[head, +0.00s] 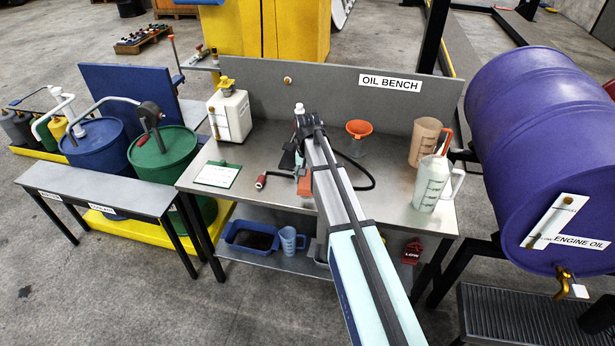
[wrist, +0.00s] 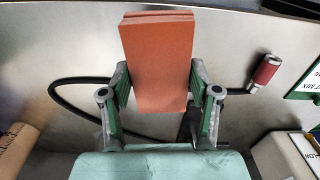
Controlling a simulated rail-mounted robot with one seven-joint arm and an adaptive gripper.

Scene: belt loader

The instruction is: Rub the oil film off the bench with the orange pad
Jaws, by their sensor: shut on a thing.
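The orange pad (wrist: 157,62) is held between the two fingers of my gripper (wrist: 158,85), which is shut on it. In the head view a corner of the orange pad (head: 304,186) shows just left of my arm, over the middle of the grey oil bench (head: 390,203). I cannot tell whether the pad touches the bench top. My arm hides part of the bench. I cannot make out the oil film in either view.
A black hose with a red end (head: 261,181) curves across the bench around my gripper. A clipboard (head: 218,174) and white canister (head: 229,114) are at left. An orange funnel (head: 359,129), beige jug (head: 424,142) and clear jug (head: 431,184) stand at right. The front right is clear.

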